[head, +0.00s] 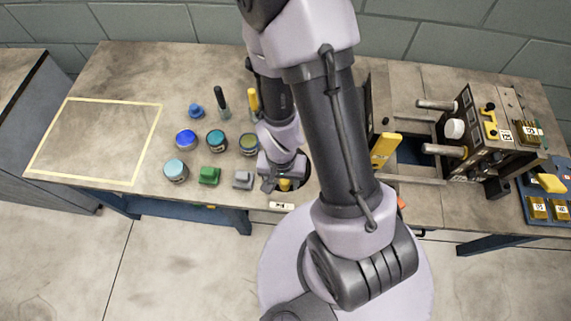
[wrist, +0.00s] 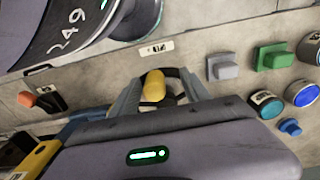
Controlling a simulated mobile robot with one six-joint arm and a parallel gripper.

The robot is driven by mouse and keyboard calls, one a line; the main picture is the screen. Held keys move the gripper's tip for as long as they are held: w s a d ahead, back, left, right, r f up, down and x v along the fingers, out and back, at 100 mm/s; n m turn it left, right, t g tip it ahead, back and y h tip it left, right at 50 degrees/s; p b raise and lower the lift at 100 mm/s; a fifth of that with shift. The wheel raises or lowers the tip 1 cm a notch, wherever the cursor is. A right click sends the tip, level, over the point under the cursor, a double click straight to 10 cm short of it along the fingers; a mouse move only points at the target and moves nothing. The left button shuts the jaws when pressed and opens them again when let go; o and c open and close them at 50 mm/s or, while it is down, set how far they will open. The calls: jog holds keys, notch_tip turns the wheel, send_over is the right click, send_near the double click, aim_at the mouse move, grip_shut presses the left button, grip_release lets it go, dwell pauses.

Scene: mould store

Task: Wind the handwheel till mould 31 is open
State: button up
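My gripper (head: 283,178) is at the bench's front edge, mostly hidden by its own wrist in the head view. In the wrist view my gripper (wrist: 160,92) has its fingers apart, either side of a rounded yellow knob (wrist: 154,86), with a gap visible on the right. I cannot tell whether the left finger touches it. The knob (head: 285,184) also shows in the head view, over a dark round part that may be the handwheel, mostly covered. A dark mould assembly (head: 465,130) with guide bars stands at the right; I cannot read a 31 on it.
Blue, teal and olive tins (head: 186,139), a green block (head: 209,175) and a grey block (head: 242,179) stand left of my gripper. A yellow-outlined area (head: 98,138) on the bench is empty. A blue tray (head: 527,190) with numbered brass blocks is at far right.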

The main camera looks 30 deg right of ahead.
jog(key=shift+r, duration=0.1)
notch_tip(320, 180, up, 9)
jog(key=p, duration=0.9)
